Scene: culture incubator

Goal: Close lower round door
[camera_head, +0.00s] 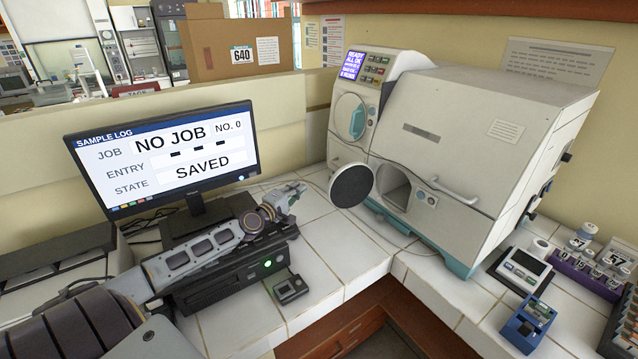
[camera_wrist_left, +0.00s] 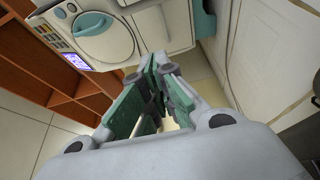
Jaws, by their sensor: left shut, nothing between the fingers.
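The lower round door (camera_head: 352,186) is a dark disc with a pale rim. It stands swung open at the front of the white incubator (camera_head: 480,130), left of its round opening (camera_head: 394,187). The upper round door (camera_head: 351,117) lies flat against the front, with a teal handle. A round door also shows at the upper left of the left wrist view (camera_wrist_left: 107,38), beside the lit display. My left gripper (camera_head: 298,190) is shut and empty, left of the lower door with a gap between them. Its fingers (camera_wrist_left: 161,66) show in the left wrist view. My right gripper is out of view.
A monitor (camera_head: 165,150) and a black box (camera_head: 235,275) with a green light are near my left arm. A small grey device (camera_head: 291,289) sits on the tiles. A vial rack (camera_head: 580,270) and a blue device (camera_head: 528,325) are at right. Tiles before the lower door are clear.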

